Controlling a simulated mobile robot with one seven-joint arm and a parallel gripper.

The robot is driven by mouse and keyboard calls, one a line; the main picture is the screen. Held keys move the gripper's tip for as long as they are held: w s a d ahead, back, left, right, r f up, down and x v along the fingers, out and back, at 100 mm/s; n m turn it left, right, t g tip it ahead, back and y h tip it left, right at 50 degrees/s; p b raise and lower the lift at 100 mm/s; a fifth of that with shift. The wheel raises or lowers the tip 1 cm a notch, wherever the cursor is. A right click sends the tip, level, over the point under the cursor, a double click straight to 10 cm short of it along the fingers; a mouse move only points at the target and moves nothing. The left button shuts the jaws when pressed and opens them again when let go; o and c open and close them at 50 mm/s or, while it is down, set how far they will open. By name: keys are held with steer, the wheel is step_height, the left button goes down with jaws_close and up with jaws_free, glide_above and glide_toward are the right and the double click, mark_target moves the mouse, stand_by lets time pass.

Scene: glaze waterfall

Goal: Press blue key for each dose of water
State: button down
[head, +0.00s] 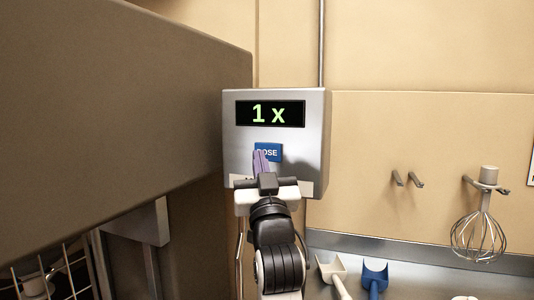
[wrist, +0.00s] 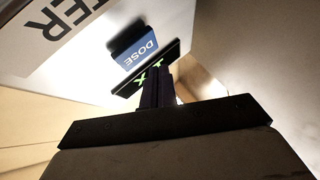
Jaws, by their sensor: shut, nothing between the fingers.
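The blue key (head: 274,150) marked DOSE is on the front of a metal box (head: 236,140), under a dark display (head: 277,113) that reads "1 x" in green. My gripper (head: 261,154) is shut and empty, its purple fingers in front of the left part of the key in the head view. In the wrist view, the blue key (wrist: 137,48) shows above and left of my gripper's fingertips (wrist: 156,77), with the display (wrist: 150,79) partly hidden behind them. A gap shows between fingers and key there; I cannot tell its depth.
A large brown panel (head: 130,100) fills the left, close to the box. On the right wall are hooks (head: 407,179) and a hanging whisk (head: 479,235). A white scoop (head: 332,270) and a blue scoop (head: 375,275) are below.

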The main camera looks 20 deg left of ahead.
steer(key=shift+s, duration=1.8)
steer(key=shift+a, duration=0.1)
stand_by(1.2)
